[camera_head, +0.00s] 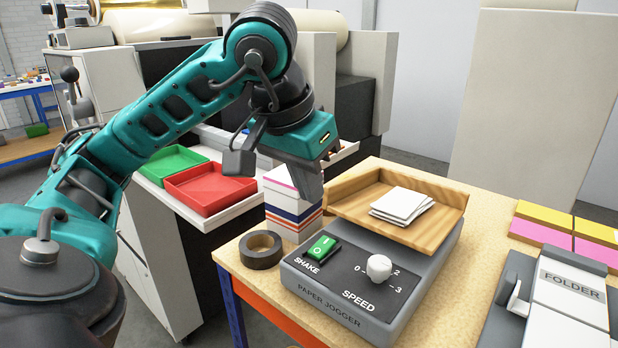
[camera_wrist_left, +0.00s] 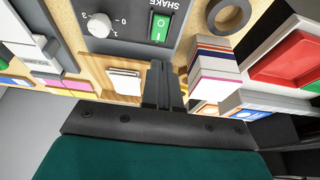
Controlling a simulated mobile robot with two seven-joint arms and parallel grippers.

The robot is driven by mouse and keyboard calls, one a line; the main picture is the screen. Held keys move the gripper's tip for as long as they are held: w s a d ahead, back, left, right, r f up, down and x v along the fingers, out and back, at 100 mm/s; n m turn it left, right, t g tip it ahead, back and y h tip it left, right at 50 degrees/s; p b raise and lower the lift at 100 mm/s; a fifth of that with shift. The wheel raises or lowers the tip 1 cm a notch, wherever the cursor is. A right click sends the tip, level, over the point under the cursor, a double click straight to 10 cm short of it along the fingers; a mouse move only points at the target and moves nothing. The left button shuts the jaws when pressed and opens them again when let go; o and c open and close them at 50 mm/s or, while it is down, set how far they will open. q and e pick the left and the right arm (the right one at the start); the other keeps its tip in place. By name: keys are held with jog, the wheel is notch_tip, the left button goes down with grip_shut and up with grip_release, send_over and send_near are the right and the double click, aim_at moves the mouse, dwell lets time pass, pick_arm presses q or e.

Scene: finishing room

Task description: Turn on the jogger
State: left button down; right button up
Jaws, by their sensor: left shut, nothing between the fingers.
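The paper jogger (camera_head: 335,303) is a grey machine on the wooden table. Its front panel has a green SHAKE rocker switch (camera_head: 322,247) marked I and O, and a white SPEED knob (camera_head: 379,267). Its wooden tray (camera_head: 449,213) holds a small stack of white paper (camera_head: 402,205). My left gripper (camera_head: 312,196) is shut and empty, above and behind the switch, apart from it. In the left wrist view, the shut fingers (camera_wrist_left: 161,66) point toward the green switch (camera_wrist_left: 159,28); the knob (camera_wrist_left: 99,25) shows to its left. Which side of the rocker is pressed I cannot tell.
A roll of dark tape (camera_head: 261,250) lies left of the jogger. A striped box stack (camera_head: 291,216) stands close behind the switch, near my left gripper. Red (camera_head: 210,188) and green (camera_head: 171,163) trays are farther left. A folder machine (camera_head: 566,300) is at right.

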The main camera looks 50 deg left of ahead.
aim_at(325, 240)
pick_arm(q)
jog(key=x, duration=0.3)
jog(key=b+x, duration=0.1)
jog(key=x, duration=0.4)
jog(key=shift+s+f+b, duration=0.15)
jog(key=shift+f+b, duration=0.15)
jog(key=shift+f, duration=0.35)
pick_arm(e)
jog(key=shift+w+a+f+y, duration=0.2)
jog(key=shift+w+a+y, duration=0.1)
jog(key=shift+w+a, duration=0.25)
